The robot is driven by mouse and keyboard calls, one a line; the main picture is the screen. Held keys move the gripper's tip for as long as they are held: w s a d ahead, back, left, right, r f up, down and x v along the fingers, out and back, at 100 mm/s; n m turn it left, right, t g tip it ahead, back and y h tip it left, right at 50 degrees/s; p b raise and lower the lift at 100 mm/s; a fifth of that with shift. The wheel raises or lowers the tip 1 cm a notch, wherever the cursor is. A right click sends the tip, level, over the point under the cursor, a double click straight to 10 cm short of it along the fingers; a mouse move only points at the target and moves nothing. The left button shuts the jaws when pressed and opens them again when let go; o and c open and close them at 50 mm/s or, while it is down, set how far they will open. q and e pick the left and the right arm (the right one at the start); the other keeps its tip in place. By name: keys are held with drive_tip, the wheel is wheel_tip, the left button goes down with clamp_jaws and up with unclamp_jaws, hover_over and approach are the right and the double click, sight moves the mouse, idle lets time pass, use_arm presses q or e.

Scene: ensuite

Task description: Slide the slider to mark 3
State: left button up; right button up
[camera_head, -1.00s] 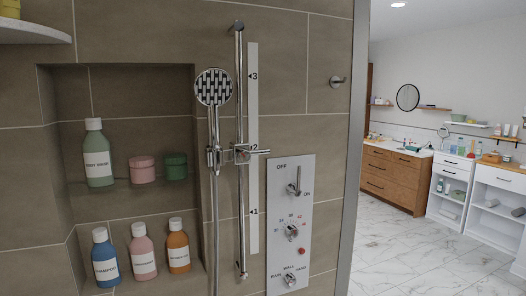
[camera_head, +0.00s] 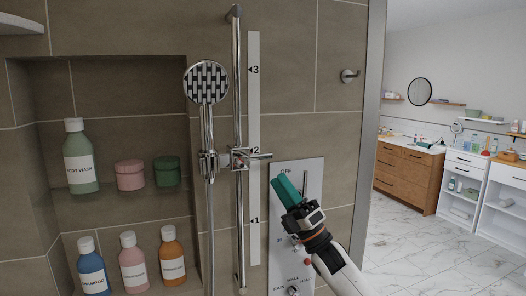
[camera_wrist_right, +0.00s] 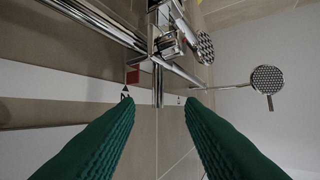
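The chrome slider (camera_head: 238,159) sits on the vertical rail (camera_head: 238,95) at the mark 2 level of the white scale strip (camera_head: 254,110). Mark 3 is above it and mark 1 below. A short bar sticks out of the slider to the right. The slider holds the round shower head (camera_head: 206,83). My right gripper (camera_head: 285,188), with green fingers, is in front of the control panel, below and right of the slider. In the right wrist view its fingers (camera_wrist_right: 160,106) are apart and empty, with the slider (camera_wrist_right: 165,45) ahead. My left gripper is not in view.
The control panel (camera_head: 284,235) with its lever and knobs is partly hidden behind my right gripper. A recessed shelf on the left holds bottles (camera_head: 81,160) and jars. A wall hook (camera_head: 350,76) is at the upper right. The floor (camera_head: 410,250) beyond is clear.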

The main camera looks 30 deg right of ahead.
sight(263, 156)
drive_tip(key=p+x, duration=0.3)
drive_tip(key=x, duration=0.5)
drive_tip(key=shift+d, duration=0.1)
drive_tip(key=shift+w+r+p, duration=0.3)
drive_tip(key=shift+p, duration=0.05)
clamp_jaws()
